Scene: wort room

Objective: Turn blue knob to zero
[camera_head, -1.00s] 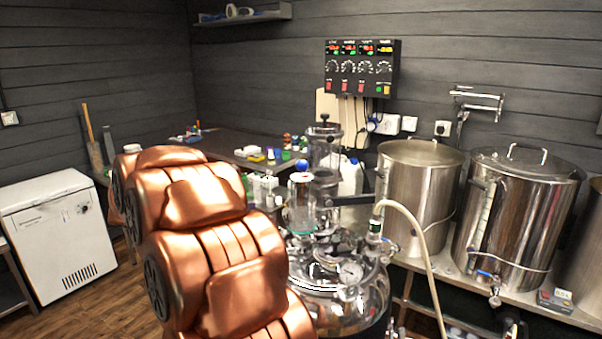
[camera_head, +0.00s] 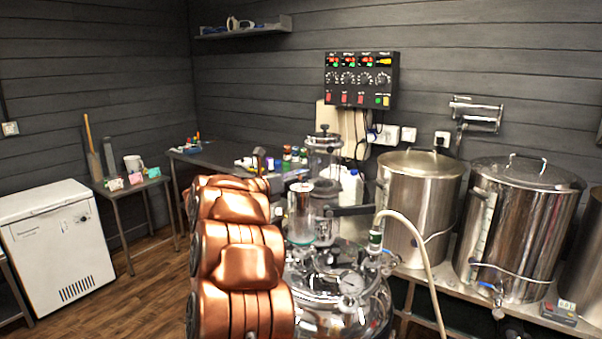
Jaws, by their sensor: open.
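The black control box (camera_head: 362,80) hangs on the back wall, with a row of dial knobs (camera_head: 348,78) under small lit displays. At this size I cannot tell that any of these knobs is blue, nor where they point. A small blue part (camera_head: 371,136) shows on the wall just below the box, by the sockets; I cannot tell what it is. My copper arm rises at the lower middle, left of the steel vessel. I cannot make out my gripper; a small dark piece past the arm's far end is unclear. The arm is well apart from the box in the picture.
A steel vessel with a gauge (camera_head: 350,283) and a glass column stand right of my arm. A pale hose (camera_head: 416,240) arches beside two large steel kettles (camera_head: 419,195) (camera_head: 525,225). A white chest (camera_head: 58,245) stands left, with open floor before the small table.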

